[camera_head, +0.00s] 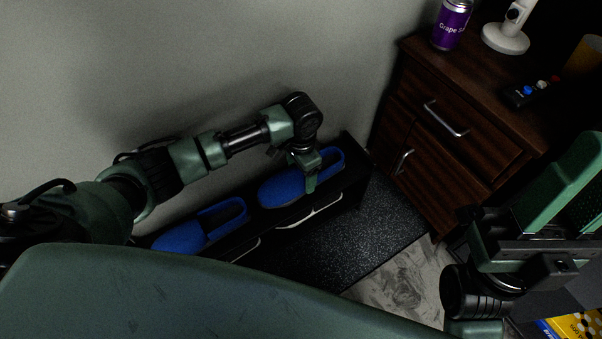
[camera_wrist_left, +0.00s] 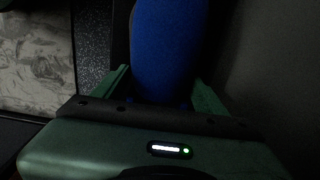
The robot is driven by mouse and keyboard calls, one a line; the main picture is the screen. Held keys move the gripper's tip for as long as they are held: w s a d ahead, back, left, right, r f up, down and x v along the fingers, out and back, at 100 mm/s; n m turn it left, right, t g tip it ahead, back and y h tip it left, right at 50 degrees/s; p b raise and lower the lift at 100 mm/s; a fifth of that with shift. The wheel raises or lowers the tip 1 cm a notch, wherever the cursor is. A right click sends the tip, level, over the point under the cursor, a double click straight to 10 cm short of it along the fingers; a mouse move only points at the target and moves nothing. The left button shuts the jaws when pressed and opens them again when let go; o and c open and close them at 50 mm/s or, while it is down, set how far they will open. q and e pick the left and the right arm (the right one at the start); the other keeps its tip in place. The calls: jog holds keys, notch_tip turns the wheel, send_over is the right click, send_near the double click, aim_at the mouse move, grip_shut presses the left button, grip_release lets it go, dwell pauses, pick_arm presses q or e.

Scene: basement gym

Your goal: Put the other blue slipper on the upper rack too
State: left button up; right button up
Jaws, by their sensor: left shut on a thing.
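Two blue slippers lie on a dark rack (camera_head: 354,178) against the wall. The left slipper (camera_head: 200,230) rests on the rack's top, partly hidden by my green body part in front. The right slipper (camera_head: 283,188) lies on the same top level, in line with it. My left gripper (camera_head: 309,182) reaches down over the right slipper and is shut on it. In the left wrist view the blue slipper (camera_wrist_left: 168,45) runs between the green fingers (camera_wrist_left: 162,95). My right gripper (camera_head: 562,205) shows at the right edge, cut off by the frame; its jaw state is unclear.
Below the top, pale slipper-like edges (camera_head: 315,211) show on a lower level. A wooden cabinet (camera_head: 450,148) stands right of the rack, bearing a purple can (camera_head: 451,25), a white stand (camera_head: 506,38) and a remote-like box (camera_head: 530,92). Dark speckled mat (camera_head: 345,240) lies clear in front.

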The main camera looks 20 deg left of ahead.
pick_arm(q)
jog(key=o, duration=1.4)
jog(key=shift+f, duration=0.15)
jog(key=shift+o, duration=0.2)
